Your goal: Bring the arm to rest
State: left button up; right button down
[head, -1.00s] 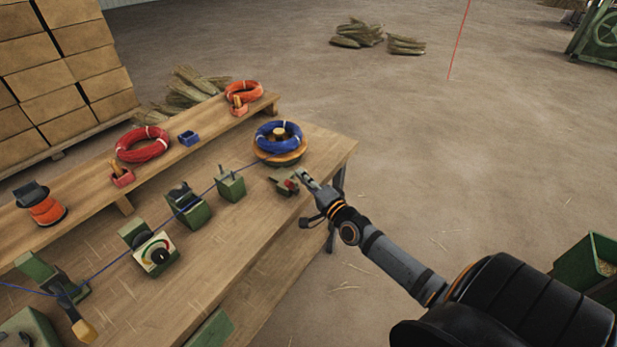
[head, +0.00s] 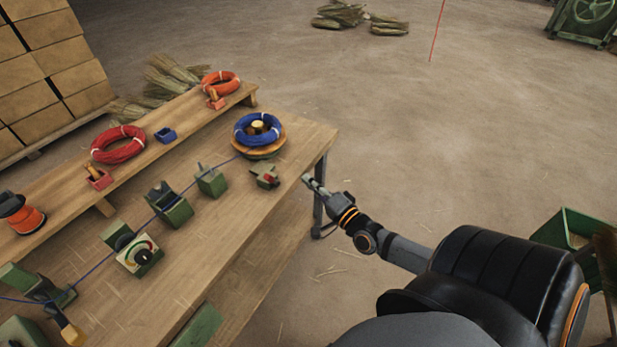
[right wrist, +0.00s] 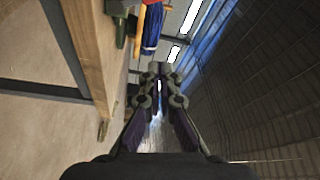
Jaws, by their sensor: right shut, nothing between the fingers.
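My right gripper (head: 308,182) is shut and empty. It is just off the right edge of the wooden workbench (head: 285,150), apart from it in the head view. In the right wrist view its fingers (right wrist: 160,70) are together with nothing between them, and the bench edge (right wrist: 88,60) runs along the left. My right arm reaches in from the lower right of the head view. My left gripper is not in view.
On the bench are a blue wire coil (head: 257,129), a small green block with a red part (head: 265,175) and a dial box (head: 139,255). Open floor lies beyond the bench.

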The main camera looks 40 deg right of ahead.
jog(key=shift+d, duration=0.1)
jog(key=s+d+f+n+g+h+p, duration=0.1)
jog(key=s+d+f+n+g+h, duration=0.25)
jog(key=f, duration=1.05)
jog(key=s+d+f+n+g+y, duration=0.1)
jog(key=s+d+f+n+g, duration=0.4)
jog(key=f, duration=0.9)
jog(key=s+a+f+n+g, duration=0.2)
jog(key=s+a+f, duration=0.3)
jog(key=s, duration=0.5)
jog(key=s+a+f+n+g+p, duration=0.1)
jog(key=s+a+f+g, duration=0.3)
jog(key=s+f, duration=0.5)
jog(key=s+a+f+n+g, duration=0.3)
jog(key=s+a+f, duration=0.2)
jog(key=s, duration=0.5)
notch_tip(320, 180, down, 2)
jog(key=shift+s+a+f+n, duration=0.1)
jog(key=shift+s+a+n, duration=0.2)
jog(key=shift+a+n, duration=0.05)
